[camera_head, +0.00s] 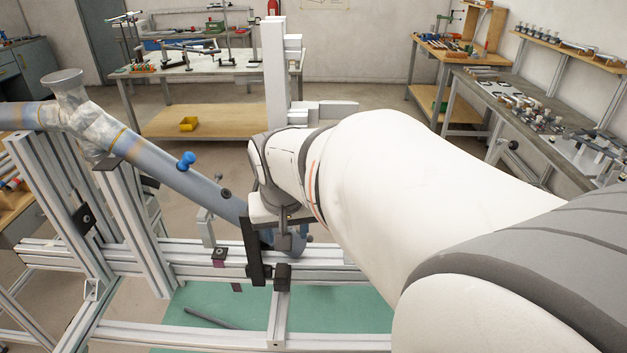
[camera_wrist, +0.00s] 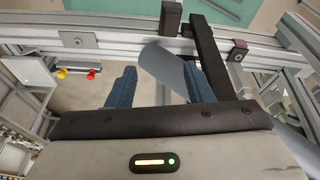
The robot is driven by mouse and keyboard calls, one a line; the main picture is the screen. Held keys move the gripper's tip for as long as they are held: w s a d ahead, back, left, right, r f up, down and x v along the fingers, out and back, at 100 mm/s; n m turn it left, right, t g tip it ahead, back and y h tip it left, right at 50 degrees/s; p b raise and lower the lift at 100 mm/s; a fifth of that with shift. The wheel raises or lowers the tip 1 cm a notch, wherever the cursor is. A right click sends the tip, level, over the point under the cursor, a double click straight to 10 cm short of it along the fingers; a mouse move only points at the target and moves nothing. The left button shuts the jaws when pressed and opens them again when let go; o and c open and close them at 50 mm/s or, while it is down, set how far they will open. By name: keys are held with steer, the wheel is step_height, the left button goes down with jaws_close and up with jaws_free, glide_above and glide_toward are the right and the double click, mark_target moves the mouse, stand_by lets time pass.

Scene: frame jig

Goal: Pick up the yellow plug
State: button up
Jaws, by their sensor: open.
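In the wrist view, a small yellow plug (camera_wrist: 61,73) shows at the left, beside a metal bar. A small red piece with some yellow (camera_wrist: 93,74) is just to its right. They are too small to make out in detail. My gripper (camera_wrist: 158,68) is open, its two blue fingers spread apart. The yellow pieces lie to the left of the fingers, apart from them. The end of a blue-grey tube (camera_wrist: 163,68) shows between and beyond the fingers. In the head view my arm hides most of the gripper, and I cannot make out the yellow plug.
A dark upright bracket (camera_head: 251,250) stands on the rail. A yellow bin (camera_head: 188,124) sits on the far bench's lower shelf. Cluttered benches (camera_head: 535,110) stand at right.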

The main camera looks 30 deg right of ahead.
steer(key=w+d+f+m+h+b, duration=0.1)
steer(key=w+d+f+m, duration=0.1)
steer(key=d, duration=0.5)
steer(key=w+d+f+m+g+b, duration=0.1)
steer(key=w+d+f+m, duration=0.15)
steer(key=d, duration=0.45)
steer(key=w+d+f+m+h, duration=0.1)
steer(key=d+f+m, duration=0.1)
steer(key=d, duration=0.5)
steer(key=s+d+f+m+g+b, duration=0.15)
steer(key=d+f, duration=0.25)
steer(key=d, duration=0.4)
steer(key=s+d+f+m, duration=0.1)
steer(key=d+f+m, duration=0.2)
steer(key=d, duration=0.5)
steer(key=shift+h, duration=0.4)
steer(key=x, duration=0.3)
steer(key=p+x, duration=0.1)
steer(key=x, duration=0.3)
steer(key=shift+w+a+f, duration=0.1)
steer(key=shift+a+f, duration=0.05)
steer(key=shift+f, duration=0.1)
jaws_close()
